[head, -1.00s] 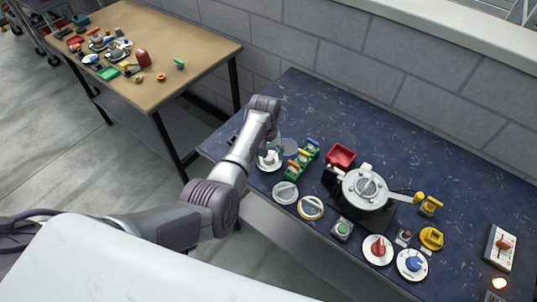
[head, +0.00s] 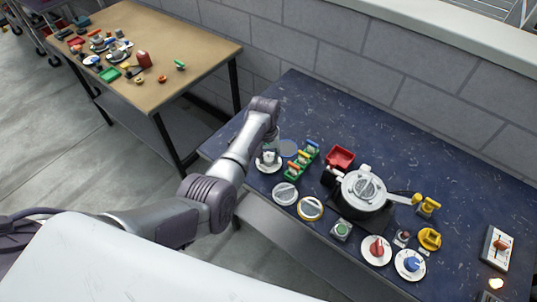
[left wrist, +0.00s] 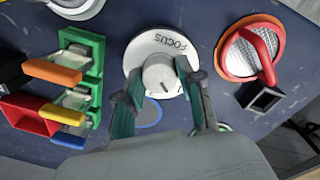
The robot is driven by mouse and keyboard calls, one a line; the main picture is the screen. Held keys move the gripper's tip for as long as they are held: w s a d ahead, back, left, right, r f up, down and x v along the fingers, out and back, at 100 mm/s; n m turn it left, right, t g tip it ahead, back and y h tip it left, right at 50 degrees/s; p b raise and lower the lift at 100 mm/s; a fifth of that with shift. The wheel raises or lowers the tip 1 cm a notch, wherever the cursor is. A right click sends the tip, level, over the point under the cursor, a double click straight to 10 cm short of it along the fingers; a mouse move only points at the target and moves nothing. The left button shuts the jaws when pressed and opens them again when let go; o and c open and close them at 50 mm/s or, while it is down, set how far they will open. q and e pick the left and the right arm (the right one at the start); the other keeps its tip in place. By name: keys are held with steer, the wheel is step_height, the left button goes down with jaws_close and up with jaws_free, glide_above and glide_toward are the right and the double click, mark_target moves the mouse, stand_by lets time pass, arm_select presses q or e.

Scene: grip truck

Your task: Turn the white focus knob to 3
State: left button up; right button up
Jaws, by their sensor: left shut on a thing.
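The white focus knob (left wrist: 160,75) stands on a round white dial (left wrist: 146,43) marked FOCUS in the left wrist view. It has a dark pointer line on its near side. The dial's numbers are mostly hidden, so I cannot read the setting. My left gripper (left wrist: 158,80) has one finger on each side of the knob and is shut on it. In the head view the dial (head: 264,167) sits at the left part of the blue table, below my left gripper (head: 268,148). My right gripper is not in view.
A green block with coloured levers (head: 299,163), a red box (head: 340,157) and two round dials (head: 285,194) are near. In the left wrist view a red-handled dial (left wrist: 250,50) lies to the right. The blue table's far side (head: 420,160) is mostly clear.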

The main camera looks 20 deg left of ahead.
arm_select(q)
steer(key=m+p, duration=0.1)
steer(key=m, duration=0.3)
steer(key=shift+a+r+m, duration=0.1)
steer(key=shift+m, duration=0.2)
steer(key=m, duration=0.5)
steer(key=shift+w+g+p, duration=0.1)
steer(key=shift+g+p, duration=0.2)
steer(key=shift+p, duration=0.05)
steer(key=m, duration=0.5)
steer(key=shift+m, duration=0.4)
steer(key=m, duration=0.5)
steer(key=shift+m+y+b, duration=0.3)
steer(key=shift+m+b, duration=0.05)
steer(key=shift+m, duration=0.35)
steer(key=shift+w, duration=0.1)
steer(key=o, duration=1.1)
steer(key=shift+o, duration=0.2)
